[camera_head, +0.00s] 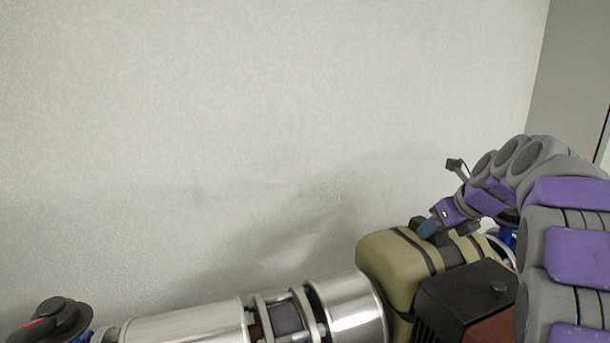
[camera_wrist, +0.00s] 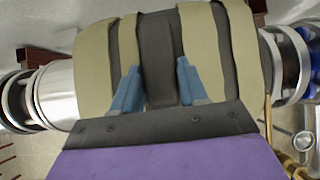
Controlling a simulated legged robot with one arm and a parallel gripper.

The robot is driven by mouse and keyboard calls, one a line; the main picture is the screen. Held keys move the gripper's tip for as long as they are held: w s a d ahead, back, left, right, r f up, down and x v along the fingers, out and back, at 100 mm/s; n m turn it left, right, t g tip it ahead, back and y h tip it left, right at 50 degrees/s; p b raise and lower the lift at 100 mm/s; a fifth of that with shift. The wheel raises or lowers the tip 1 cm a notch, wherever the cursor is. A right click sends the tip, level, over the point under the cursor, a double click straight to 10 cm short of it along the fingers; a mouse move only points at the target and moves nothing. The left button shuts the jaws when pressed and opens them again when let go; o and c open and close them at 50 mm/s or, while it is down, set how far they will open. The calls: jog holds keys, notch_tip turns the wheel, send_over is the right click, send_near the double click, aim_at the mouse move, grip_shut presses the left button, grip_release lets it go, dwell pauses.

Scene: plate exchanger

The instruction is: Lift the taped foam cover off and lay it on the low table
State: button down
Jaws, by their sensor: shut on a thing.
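The foam cover (camera_head: 380,258) is olive-beige with dark tape bands. It sits around the silver pipe run at the lower right of the head view and fills the middle of the wrist view (camera_wrist: 205,50). My gripper (camera_head: 430,228) reaches down to its top from the right. In the wrist view, my gripper's blue fingers (camera_wrist: 157,82) stand on either side of a dark raised band on the cover and are shut on it. The underside of the cover is hidden. I cannot make out the low table in either view.
Shiny silver pipe (camera_head: 185,326) with a flanged joint (camera_head: 285,318) runs left from the cover. A black ribbed box (camera_head: 465,298) stands close in front of it. A dark round knob (camera_head: 62,316) is at the far left. A pale wall (camera_head: 250,120) rises behind.

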jog(key=shift+r, duration=0.5)
jog(key=shift+s+r, duration=0.35)
jog(key=shift+r, duration=0.35)
jog(key=shift+s+d+r, duration=0.1)
jog(key=shift+d+r, duration=0.1)
jog(key=shift+r, duration=0.05)
jog(key=shift+d+r, duration=0.6)
jog(key=shift+d, duration=0.15)
jog(key=shift+a+r, duration=0.25)
jog(key=shift+a, duration=0.55)
jog(key=shift+d, duration=0.1)
